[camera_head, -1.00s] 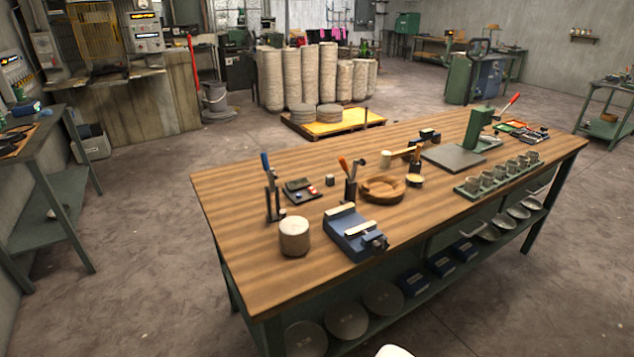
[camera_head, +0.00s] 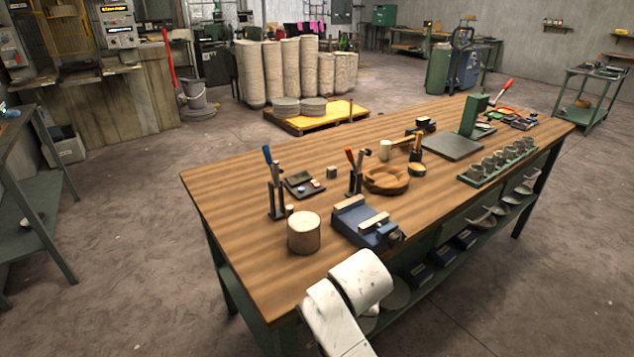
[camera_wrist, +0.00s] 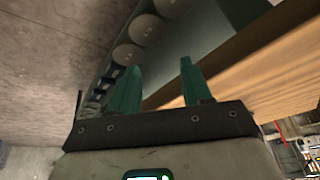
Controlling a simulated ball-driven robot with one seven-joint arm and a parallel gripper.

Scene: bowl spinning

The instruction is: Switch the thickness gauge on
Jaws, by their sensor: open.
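My gripper (camera_wrist: 160,82) shows in the wrist view with its two green fingers apart and nothing between them. It is beside the wooden workbench edge (camera_wrist: 262,60), near the lower shelf. In the head view only my white arm shows, in front of the bench; my gripper is hidden there. I cannot pick out the thickness gauge for sure. No switch is readable.
On the bench top (camera_head: 240,185) stand a wooden cylinder (camera_head: 304,232), a blue vise (camera_head: 362,222), a wooden bowl (camera_head: 386,180), a green press (camera_head: 474,115) and a green rack of cups (camera_head: 497,161). The bench's left end is clear. Discs and blue boxes fill its lower shelf.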

